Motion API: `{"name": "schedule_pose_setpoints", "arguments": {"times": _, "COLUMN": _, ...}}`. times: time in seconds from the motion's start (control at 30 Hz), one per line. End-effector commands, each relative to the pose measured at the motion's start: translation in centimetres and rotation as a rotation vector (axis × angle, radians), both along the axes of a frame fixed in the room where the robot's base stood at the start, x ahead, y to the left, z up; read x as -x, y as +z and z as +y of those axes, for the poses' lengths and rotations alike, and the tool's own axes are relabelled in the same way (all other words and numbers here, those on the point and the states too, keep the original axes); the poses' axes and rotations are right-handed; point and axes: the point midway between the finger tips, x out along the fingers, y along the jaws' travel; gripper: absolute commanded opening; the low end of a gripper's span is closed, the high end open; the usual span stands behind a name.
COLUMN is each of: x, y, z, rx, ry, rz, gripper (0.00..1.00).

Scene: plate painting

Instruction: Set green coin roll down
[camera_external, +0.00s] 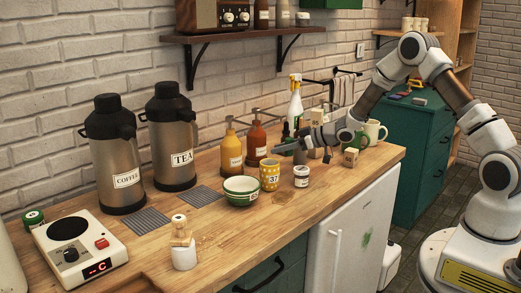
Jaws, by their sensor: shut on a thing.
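My gripper (283,148) reaches in from the right, low over the wooden counter (325,195). Its fingers point left, behind the yellow mug marked 37 and beside the orange-brown pump bottle (255,142). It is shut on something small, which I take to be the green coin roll.
The yellow mug (269,176), a green-and-white bowl (241,190) and a white jar (301,176) stand in front of my gripper. A yellow pump bottle (231,152) stands to its left, a spray bottle (295,98) behind. The front counter edge has free room.

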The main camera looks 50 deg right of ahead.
Motion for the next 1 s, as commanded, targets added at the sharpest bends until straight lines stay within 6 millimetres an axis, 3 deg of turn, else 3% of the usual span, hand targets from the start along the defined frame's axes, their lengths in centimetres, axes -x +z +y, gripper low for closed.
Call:
{"name": "schedule_pose_setpoints", "arguments": {"times": 0.23, "x": -1.6, "y": -0.1, "z": 0.7, "rx": -0.002, "ry": 0.001, "rz": 0.0, "gripper": 0.0}}
{"name": "schedule_pose_setpoints", "arguments": {"times": 0.43, "x": -1.4, "y": -3.2, "z": 0.6, "rx": -0.001, "ry": 0.001, "rz": 0.001, "gripper": 0.0}}
{"name": "schedule_pose_setpoints", "arguments": {"times": 1.0, "x": -1.4, "y": -4.4, "z": 0.6, "rx": -0.001, "ry": 0.0, "rz": -0.002, "gripper": 0.0}}
